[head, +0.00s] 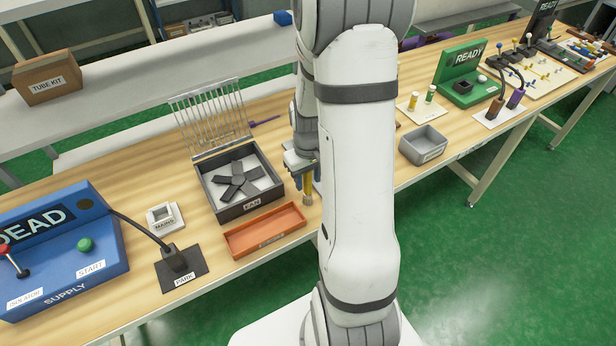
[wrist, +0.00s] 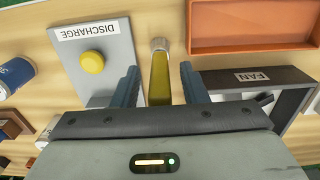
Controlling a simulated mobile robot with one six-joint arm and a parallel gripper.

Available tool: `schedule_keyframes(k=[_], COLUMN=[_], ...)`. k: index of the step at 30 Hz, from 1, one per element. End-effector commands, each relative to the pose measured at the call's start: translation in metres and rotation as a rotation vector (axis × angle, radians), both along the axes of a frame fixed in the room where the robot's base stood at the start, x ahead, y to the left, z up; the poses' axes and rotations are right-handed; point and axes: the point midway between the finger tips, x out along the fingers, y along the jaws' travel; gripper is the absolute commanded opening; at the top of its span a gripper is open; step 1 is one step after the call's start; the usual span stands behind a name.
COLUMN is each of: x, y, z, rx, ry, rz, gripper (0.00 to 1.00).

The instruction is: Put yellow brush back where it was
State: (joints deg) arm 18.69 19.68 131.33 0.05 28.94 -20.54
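The yellow brush (wrist: 159,78) lies between the two fingers of my gripper (wrist: 159,80) in the wrist view, its pale tip pointing away from the palm. A gap shows on each side of the handle, so the fingers look open around it and not touching it. In the head view the brush (head: 308,191) shows below my gripper (head: 303,180), tip toward the table's front edge, right of the orange tray. Whether it rests on the table I cannot tell. My arm hides part of this area.
The orange tray (head: 265,231) is empty. The FAN box (head: 251,204) stands close behind it. A DISCHARGE plate (wrist: 90,45) with a yellow knob is close beside my gripper. A grey bin (head: 424,146) stands further right. The blue supply unit (head: 60,250) is at the left.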

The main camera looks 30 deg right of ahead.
Motion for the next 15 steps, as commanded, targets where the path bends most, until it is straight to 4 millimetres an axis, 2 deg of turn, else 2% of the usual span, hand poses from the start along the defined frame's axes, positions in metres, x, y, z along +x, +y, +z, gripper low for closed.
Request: schedule_keyframes(k=[5, 15], x=[0.001, 0.001], y=[0.000, 0.000], z=[0.027, 0.098], rx=[-0.002, -0.002], ry=[-0.007, -0.005], rz=[0.001, 0.001], gripper=[0.40, 0.40])
